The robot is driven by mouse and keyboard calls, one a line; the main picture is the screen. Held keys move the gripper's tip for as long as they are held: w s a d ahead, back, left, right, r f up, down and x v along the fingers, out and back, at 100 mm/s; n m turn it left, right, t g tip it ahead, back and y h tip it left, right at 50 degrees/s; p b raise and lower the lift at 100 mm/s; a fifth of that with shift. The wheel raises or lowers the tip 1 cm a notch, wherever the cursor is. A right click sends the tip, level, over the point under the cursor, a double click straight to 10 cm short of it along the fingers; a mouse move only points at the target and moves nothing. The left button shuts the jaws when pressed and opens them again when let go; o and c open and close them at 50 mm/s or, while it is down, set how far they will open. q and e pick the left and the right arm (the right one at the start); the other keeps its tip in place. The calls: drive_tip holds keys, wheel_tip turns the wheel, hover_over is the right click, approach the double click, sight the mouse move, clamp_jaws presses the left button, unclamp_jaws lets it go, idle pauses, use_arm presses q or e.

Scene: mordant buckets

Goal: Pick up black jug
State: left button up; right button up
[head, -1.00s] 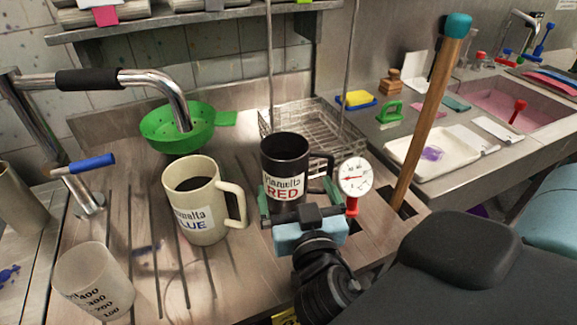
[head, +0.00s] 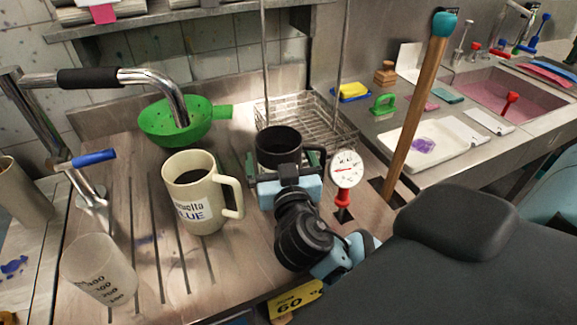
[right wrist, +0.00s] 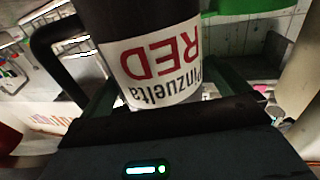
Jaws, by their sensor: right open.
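The black jug (head: 279,141) stands upright on the steel drainboard, in the middle of the head view, with its handle to the right. My right gripper (head: 284,168) is at the jug's near side, and its body hides the jug's lower part and label there. In the right wrist view the jug (right wrist: 98,20) appears upside down, close up, with a white "Pinzuelta RED" label. The open green fingers of my right gripper (right wrist: 165,88) lie on either side of the jug. I cannot tell whether they touch it. My left gripper is not in view.
A cream jug (head: 190,207) with a blue-lettered label stands left of the black jug. A white dial thermometer (head: 346,169) is close on the right, by a wooden pole (head: 418,115). A wire basket (head: 325,128) is behind. A green colander (head: 165,128) and measuring beaker (head: 95,268) are left.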

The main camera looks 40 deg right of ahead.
sight(275, 126)
drive_tip(key=shift+w+d, duration=0.2)
drive_tip(key=shift+w, duration=0.15)
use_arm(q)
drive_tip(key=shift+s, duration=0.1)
use_arm(e)
drive_tip(key=c, duration=1.1)
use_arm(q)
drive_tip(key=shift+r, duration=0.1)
use_arm(e)
drive_tip(key=shift+r, duration=0.1)
drive_tip(key=c, duration=0.4)
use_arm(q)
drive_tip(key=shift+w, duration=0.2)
use_arm(e)
drive_tip(key=shift+r, duration=0.15)
drive_tip(key=shift+c, duration=0.2)
